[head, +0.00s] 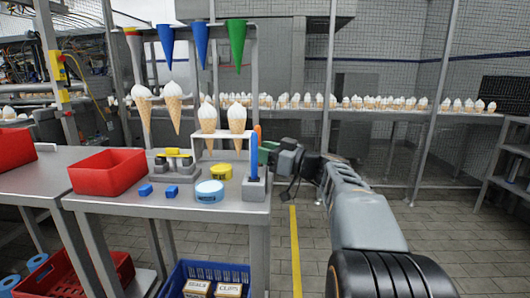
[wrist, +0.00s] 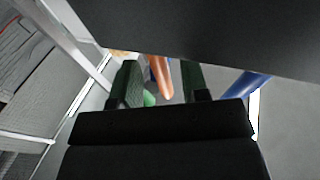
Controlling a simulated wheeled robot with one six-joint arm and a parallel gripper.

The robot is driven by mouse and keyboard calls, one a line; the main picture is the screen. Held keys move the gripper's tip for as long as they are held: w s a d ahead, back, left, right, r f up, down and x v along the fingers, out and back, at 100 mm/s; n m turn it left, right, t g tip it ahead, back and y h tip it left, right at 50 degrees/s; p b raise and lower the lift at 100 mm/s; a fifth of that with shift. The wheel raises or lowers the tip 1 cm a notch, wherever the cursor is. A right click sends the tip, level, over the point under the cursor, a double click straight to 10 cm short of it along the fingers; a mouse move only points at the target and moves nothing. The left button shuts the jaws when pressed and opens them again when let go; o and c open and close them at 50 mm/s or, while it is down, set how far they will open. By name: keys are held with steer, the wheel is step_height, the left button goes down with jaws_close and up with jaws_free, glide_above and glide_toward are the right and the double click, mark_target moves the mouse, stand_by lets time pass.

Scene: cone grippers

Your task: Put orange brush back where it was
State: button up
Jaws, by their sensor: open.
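The orange brush (head: 258,133) stands upright at the right edge of the grey table, partly hidden by the blue brush (head: 253,160). The blue brush stands in a small grey holder (head: 254,188); whether the orange brush's lower end is in it is hidden. My gripper (head: 266,152) reaches in from the right, its green fingers at the brushes. In the wrist view the orange brush (wrist: 161,78) shows between the two open fingers (wrist: 160,70), with no clear grip on it. The blue brush (wrist: 240,92) lies outside the right finger.
The table also carries a red bin (head: 107,171), blue blocks (head: 145,190), a blue-and-white round item (head: 209,191), a yellow item (head: 221,171) and a white stand with ice-cream cones (head: 208,119). A blue crate (head: 205,270) sits below. Floor right of the table is clear.

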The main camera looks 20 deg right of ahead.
steer(key=shift+r+p, duration=0.25)
steer(key=shift+p, duration=0.05)
steer(key=shift+s+d, duration=0.2)
steer(key=shift+d, duration=0.05)
steer(key=p+v, duration=0.1)
steer(key=v, duration=1)
steer(key=shift+s, duration=0.2)
steer(key=shift+f, duration=0.15)
